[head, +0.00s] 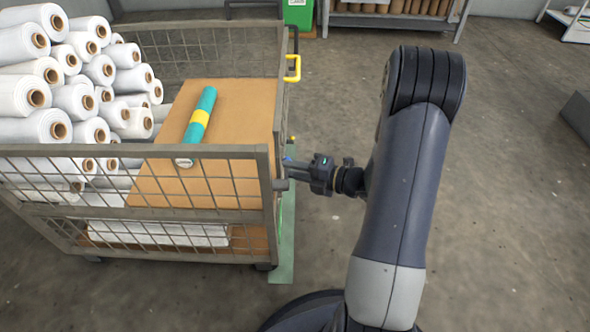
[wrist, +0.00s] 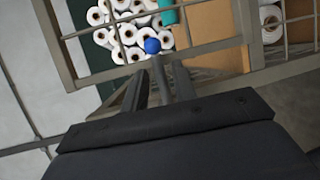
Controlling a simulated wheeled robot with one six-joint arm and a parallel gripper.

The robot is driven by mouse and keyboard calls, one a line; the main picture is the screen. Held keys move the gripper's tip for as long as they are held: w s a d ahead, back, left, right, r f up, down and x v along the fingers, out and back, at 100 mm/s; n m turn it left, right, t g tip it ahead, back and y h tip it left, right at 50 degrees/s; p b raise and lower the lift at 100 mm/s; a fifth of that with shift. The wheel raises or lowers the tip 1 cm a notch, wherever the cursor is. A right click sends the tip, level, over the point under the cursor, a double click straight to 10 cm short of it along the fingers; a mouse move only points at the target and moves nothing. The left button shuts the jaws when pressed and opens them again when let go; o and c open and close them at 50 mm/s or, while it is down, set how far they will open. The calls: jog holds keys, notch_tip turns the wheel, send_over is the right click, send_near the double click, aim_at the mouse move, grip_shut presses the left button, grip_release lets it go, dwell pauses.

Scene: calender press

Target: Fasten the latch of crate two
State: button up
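A wire-mesh crate (head: 266,205) on wheels stands at left in the head view; no number on it is legible. A blue knob (wrist: 152,46) on its right side shows just past my fingertips in the wrist view. The knob shows only as a small blue spot in the head view (head: 288,158). My gripper (head: 290,170) reaches this side from the right. In the wrist view its two fingers (wrist: 158,82) stand a little apart, with the knob beyond them. I cannot tell whether they touch it. Much of the latch is hidden by the gripper.
White rolls (head: 75,95) fill the crate's left; a teal roll with a yellow band (head: 200,115) lies on a brown board (head: 235,110). A yellow handle (head: 293,68) sits farther back on the crate's right side. Open concrete floor lies to the right.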

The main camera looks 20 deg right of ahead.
grip_shut()
